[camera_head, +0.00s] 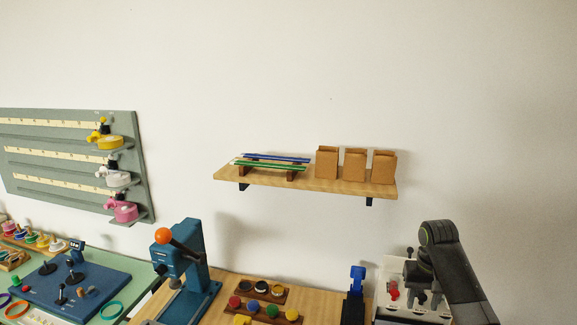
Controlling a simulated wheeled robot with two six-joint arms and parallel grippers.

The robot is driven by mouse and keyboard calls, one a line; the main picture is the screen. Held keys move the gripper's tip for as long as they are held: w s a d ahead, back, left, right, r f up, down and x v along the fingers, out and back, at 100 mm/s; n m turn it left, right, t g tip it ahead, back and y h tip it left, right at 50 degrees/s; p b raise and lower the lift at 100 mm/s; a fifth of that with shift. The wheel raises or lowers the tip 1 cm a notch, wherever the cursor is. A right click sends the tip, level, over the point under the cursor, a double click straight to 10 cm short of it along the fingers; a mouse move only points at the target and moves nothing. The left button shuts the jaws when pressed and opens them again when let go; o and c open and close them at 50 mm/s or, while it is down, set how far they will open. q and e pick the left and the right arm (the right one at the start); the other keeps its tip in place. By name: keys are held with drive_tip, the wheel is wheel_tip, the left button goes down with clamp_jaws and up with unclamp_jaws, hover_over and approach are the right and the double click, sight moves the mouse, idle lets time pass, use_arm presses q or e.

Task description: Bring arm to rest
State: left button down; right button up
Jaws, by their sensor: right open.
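My right arm comes in at the lower right of the head view, dark grey and bent at a raised joint. Its gripper (428,302) points down, open, with nothing seen between the fingers. It is in front of or over a white device (388,308) with a red part at the right end of the counter; I cannot tell whether they touch. My left gripper is not in view.
A blue press with an orange ball (193,255) stands on the wooden counter (225,285). Trays of coloured caps (262,310) and a small blue tool (356,280) sit right of it. A wall shelf (330,184) holds paper bags. A green pegboard (75,150) hangs left.

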drive_tip(key=s+a+f+n+t, duration=0.1)
drive_tip(key=s+f+n+t, duration=0.1)
drive_tip(key=s+f, duration=1.5)
drive_tip(key=s+a+r+t+h, duration=0.1)
drive_tip(key=s+r, duration=0.2)
drive_tip(key=s, duration=0.9)
drive_tip(key=s+r+t, duration=0.1)
drive_tip(key=s+r, duration=0.2)
drive_tip(key=s, duration=0.9)
wheel_tip(320, 180, down, 34)
drive_tip(key=d+g+b, duration=0.1)
drive_tip(key=g+b, duration=0.1)
drive_tip(key=b, duration=0.6)
use_arm(q)
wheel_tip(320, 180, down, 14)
drive_tip(key=b, duration=0.6)
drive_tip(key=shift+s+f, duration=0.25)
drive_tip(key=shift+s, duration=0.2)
use_arm(e)
drive_tip(key=s+f, duration=0.7)
drive_tip(key=f, duration=0.3)
drive_tip(key=s+a+f+g, duration=0.1)
drive_tip(key=s+f, duration=0.7)
drive_tip(key=f, duration=0.3)
drive_tip(key=shift+s+f, duration=0.15)
drive_tip(key=shift+s, duration=0.05)
